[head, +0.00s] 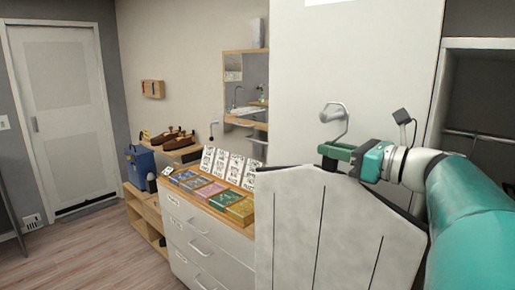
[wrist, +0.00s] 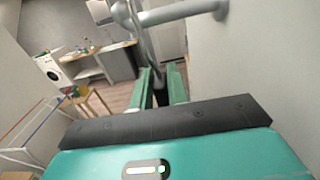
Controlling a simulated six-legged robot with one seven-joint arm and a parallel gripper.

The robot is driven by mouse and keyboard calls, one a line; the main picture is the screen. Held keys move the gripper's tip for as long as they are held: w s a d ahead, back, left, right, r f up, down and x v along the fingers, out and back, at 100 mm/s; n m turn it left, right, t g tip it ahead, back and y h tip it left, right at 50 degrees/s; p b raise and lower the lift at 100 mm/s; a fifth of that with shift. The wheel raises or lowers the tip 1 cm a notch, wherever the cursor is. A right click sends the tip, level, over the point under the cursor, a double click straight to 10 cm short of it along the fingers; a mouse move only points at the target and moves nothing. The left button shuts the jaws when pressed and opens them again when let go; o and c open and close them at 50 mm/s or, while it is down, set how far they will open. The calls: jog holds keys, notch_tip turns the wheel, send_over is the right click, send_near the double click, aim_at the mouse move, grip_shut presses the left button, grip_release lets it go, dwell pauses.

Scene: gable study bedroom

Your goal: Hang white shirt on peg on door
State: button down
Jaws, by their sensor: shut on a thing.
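A white shirt (head: 310,225) hangs upright below my gripper (head: 337,151), on a hanger whose shoulders are mostly covered. My gripper is shut on the hanger's neck, just below its hook. In the wrist view my gripper (wrist: 160,90) has its two green fingers around the dark neck. A grey peg (head: 329,114) sticks out from a tall white door panel (head: 390,60), right above the gripper. The hanger's hook (head: 346,118) is at the peg; I cannot tell whether it rests on it. The peg also shows in the wrist view (wrist: 185,11).
A white drawer cabinet (head: 205,240) with books and cards on top stands left of the shirt. A grey-framed opening (head: 480,125) is at the right. Another white door (head: 65,110) stands far left, with clear wooden floor (head: 85,260) before it.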

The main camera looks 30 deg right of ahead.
jog(key=shift+w+a, duration=0.25)
jog(key=shift+w, duration=0.4)
jog(key=shift+f, duration=0.9)
jog(key=c, duration=1.3)
grip_release()
jog(key=v, duration=1.3)
jog(key=shift+s+d, duration=0.1)
jog(key=shift+s, duration=0.25)
jog(key=shift+s, duration=0.1)
